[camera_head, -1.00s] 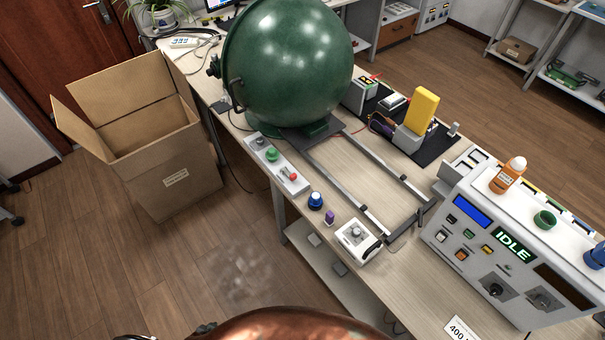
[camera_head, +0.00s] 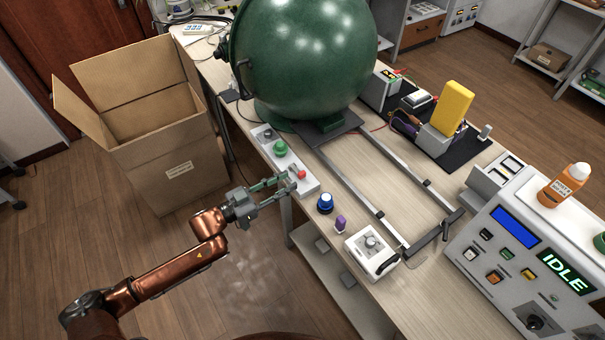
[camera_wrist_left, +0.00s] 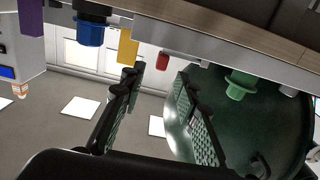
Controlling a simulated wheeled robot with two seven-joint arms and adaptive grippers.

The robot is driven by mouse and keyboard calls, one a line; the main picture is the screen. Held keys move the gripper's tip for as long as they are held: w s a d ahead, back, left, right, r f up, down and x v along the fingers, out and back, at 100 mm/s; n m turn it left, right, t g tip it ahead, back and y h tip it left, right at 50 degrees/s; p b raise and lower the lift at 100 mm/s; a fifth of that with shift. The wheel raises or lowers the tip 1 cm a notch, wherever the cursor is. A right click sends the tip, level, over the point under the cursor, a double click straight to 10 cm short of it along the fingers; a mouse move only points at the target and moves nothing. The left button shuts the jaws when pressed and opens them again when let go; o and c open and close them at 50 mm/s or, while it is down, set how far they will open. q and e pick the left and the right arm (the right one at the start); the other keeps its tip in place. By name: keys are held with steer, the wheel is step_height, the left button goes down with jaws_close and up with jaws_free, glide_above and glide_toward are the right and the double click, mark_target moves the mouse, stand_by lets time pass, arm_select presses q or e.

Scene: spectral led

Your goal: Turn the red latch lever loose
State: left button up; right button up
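The red latch lever (camera_head: 298,174) is on a light grey panel (camera_head: 312,186) at the table's front edge, beside a green knob (camera_head: 280,148). My left gripper (camera_head: 287,182) has come in from the left and its fingertips are close to the lever. In the left wrist view the gripper (camera_wrist_left: 158,84) is open, with empty space between its fingers. The red tip (camera_wrist_left: 162,62) shows in the gap between the fingertips, beyond them. Contact with it cannot be told. My right gripper is not in view.
A large green sphere (camera_head: 305,60) stands behind the panel. A blue knob (camera_head: 325,203), a purple piece (camera_head: 340,223) and a white box (camera_head: 371,252) sit to the right along the edge. An open cardboard box (camera_head: 165,170) stands on the floor at left.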

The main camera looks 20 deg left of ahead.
mark_target(302, 172)
arm_select(q)
steer(key=b+x, duration=0.1)
steer(key=x, duration=0.4)
steer(key=shift+w+d+f, duration=0.1)
steer(key=shift+w+f, duration=0.05)
steer(key=shift+f, duration=0.05)
steer(key=shift+w+d+r+b, duration=0.1)
steer(key=shift+w+d+b, duration=0.3)
steer(key=shift+w, duration=0.15)
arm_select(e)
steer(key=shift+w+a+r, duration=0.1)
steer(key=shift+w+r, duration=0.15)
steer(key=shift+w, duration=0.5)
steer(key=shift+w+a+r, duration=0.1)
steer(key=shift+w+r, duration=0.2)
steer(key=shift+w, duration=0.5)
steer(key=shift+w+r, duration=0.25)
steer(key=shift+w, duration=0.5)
arm_select(q)
steer(key=shift+c, duration=0.4)
jaws_close()
